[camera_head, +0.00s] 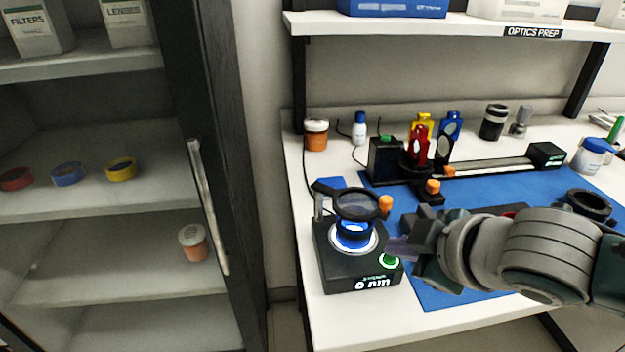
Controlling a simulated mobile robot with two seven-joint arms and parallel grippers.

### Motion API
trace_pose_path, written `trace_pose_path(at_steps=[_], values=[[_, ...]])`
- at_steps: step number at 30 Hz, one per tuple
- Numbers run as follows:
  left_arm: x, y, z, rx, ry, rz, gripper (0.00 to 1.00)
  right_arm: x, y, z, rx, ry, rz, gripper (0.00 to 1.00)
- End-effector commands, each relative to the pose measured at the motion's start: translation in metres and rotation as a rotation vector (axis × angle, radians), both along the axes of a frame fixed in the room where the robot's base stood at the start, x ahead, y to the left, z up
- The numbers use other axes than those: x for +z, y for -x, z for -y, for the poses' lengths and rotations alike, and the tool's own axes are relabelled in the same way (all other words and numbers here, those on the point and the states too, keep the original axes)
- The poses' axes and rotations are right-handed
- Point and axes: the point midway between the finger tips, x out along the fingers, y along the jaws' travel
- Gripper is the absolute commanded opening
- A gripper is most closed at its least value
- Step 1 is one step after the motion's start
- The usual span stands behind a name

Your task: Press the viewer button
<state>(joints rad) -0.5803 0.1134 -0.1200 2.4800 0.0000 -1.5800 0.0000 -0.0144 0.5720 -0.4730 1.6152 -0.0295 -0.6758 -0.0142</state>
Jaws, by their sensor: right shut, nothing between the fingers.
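The viewer (337,272) is a black box near the bench's front left corner. It has a round blue-lit stage with a dark ring lens above it, and its front display reads "0 nm". Its button (389,262) is a green-lit ring at the right of the top face. My right gripper (392,246) comes in from the right, with its fingers shut and empty. The fingertips are close behind the button in the picture; I cannot tell whether they touch the viewer. My left gripper is not in view.
Red, yellow and blue filter holders (419,145) stand behind, beside a rail (490,166). A blue mat (440,293) lies under my right arm. A white-orange jar (316,135) stands at the back left. A cabinet with a long handle (208,205) is at the left.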

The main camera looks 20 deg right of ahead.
Motion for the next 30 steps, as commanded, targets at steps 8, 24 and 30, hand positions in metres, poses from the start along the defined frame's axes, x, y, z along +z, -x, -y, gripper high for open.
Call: trace_pose_path(at_steps=[8, 24, 30], values=[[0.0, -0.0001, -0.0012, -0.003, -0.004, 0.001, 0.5, 0.0001, -0.0001, 0.0, 0.0, 0.0, 0.0, 0.0], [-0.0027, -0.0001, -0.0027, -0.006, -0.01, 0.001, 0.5, -0.0047, 0.0, 0.0001, -0.001, 0.0, -0.001, 0.0], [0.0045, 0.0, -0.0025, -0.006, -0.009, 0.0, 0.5, 0.0015, 0.0001, 0.0001, -0.001, 0.0, -0.001, 0.0]])
